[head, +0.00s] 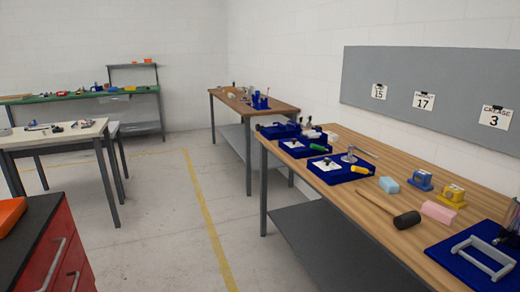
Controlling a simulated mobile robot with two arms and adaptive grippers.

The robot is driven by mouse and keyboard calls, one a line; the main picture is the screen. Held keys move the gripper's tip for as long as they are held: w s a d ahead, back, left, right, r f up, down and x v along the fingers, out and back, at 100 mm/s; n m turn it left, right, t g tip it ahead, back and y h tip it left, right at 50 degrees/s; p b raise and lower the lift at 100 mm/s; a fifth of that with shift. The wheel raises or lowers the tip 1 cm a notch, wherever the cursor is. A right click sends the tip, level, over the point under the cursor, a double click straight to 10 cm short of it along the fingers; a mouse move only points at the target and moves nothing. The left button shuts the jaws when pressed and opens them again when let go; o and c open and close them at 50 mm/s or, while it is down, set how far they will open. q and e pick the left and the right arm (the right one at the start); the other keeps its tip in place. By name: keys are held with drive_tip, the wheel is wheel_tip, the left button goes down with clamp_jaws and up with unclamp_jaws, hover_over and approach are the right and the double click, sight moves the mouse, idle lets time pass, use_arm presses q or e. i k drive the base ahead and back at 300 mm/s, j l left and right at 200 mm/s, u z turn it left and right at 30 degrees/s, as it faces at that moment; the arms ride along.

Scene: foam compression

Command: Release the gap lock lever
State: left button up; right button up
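I cannot make out a gap lock lever for certain at this distance. A grey metal frame with a raised handle bar (482,257) sits on a blue mat (445,262) at the near right end of the wooden workbench. A dark part (515,215) stands at the right picture edge behind it, cut off by the frame. A light blue block (389,185) and a pink block (438,212) lie on the bench top. A small blue device (420,180) and a yellow one (452,195) stand near the wall side. Neither of my grippers is in view.
A black-headed mallet (406,220) lies on the workbench (352,215). Blue trays with tools (345,176) fill its far end. A red drawer cabinet (45,250) stands at the left front. The floor between, with a yellow line (207,225), is clear.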

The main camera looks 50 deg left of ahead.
sight(312, 145)
drive_tip(key=u, duration=1.15)
drive_tip(key=i+j+z, duration=0.35)
drive_tip(key=i, duration=0.25)
drive_tip(key=i+j+z, duration=0.35)
drive_tip(key=i, duration=0.25)
drive_tip(key=i+j+z, duration=0.35)
drive_tip(key=i+j, duration=0.2)
drive_tip(key=k+j, duration=0.05)
